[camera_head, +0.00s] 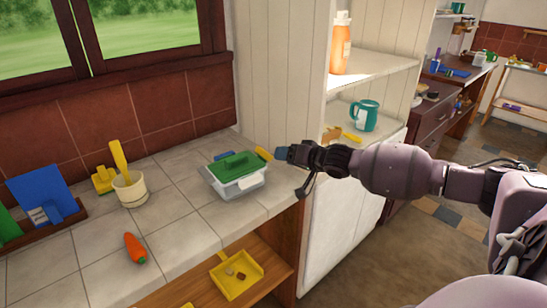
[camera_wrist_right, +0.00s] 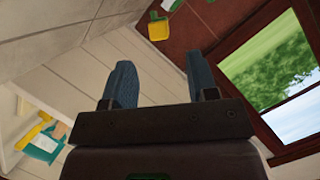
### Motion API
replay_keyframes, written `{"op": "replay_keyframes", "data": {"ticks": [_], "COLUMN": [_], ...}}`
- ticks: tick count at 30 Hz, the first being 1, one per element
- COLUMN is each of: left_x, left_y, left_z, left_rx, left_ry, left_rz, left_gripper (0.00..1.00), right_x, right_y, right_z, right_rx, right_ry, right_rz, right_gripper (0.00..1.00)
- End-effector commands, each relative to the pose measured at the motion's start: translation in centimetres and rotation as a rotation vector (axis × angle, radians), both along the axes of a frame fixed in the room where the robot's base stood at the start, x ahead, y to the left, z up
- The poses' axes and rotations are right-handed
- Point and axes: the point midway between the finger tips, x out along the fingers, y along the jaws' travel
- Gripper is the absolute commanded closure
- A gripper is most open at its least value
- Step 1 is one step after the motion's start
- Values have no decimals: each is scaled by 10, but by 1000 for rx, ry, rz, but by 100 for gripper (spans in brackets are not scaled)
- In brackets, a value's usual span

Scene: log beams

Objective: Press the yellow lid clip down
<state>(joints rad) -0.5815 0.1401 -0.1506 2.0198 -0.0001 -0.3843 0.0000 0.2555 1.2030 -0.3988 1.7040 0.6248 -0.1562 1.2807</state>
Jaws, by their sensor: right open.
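A clear box with a green lid (camera_head: 235,166) stands on the tiled counter. The yellow lid clip (camera_head: 263,154) sticks out at the lid's back right corner, tilted up. My right gripper (camera_head: 282,153) is just right of the yellow clip in the head view, at about its height; I cannot tell whether they touch. In the right wrist view its two blue-grey fingers (camera_wrist_right: 163,85) are apart with nothing between them. The box and clip cannot be made out for certain in that view. My left gripper is not in view.
A blue piece (camera_head: 223,155) shows behind the lid. Left on the counter are a cream pot (camera_head: 130,190), a carrot (camera_head: 134,248) and a blue board (camera_head: 42,192). A white wall panel (camera_head: 275,70) rises close behind the box. A teal mug (camera_head: 364,115) stands on a shelf.

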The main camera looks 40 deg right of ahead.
Motion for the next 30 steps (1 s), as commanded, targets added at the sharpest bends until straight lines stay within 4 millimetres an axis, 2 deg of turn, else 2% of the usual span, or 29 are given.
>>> {"op": "replay_keyframes", "data": {"ticks": [6, 13, 27, 30], "left_x": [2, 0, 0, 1], "left_y": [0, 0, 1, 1], "left_z": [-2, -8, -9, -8], "left_rx": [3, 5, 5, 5], "left_ry": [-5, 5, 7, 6], "left_rz": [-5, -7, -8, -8], "left_gripper": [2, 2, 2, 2], "right_x": [25, 44, 51, 50], "right_y": [7, 12, 13, 13], "right_z": [-10, -16, -16, -16], "right_rx": [1, 0, -1, -1], "right_ry": [2, 1, 0, 0], "right_rz": [0, 1, 0, 0], "right_gripper": [47, 47, 47, 62]}}
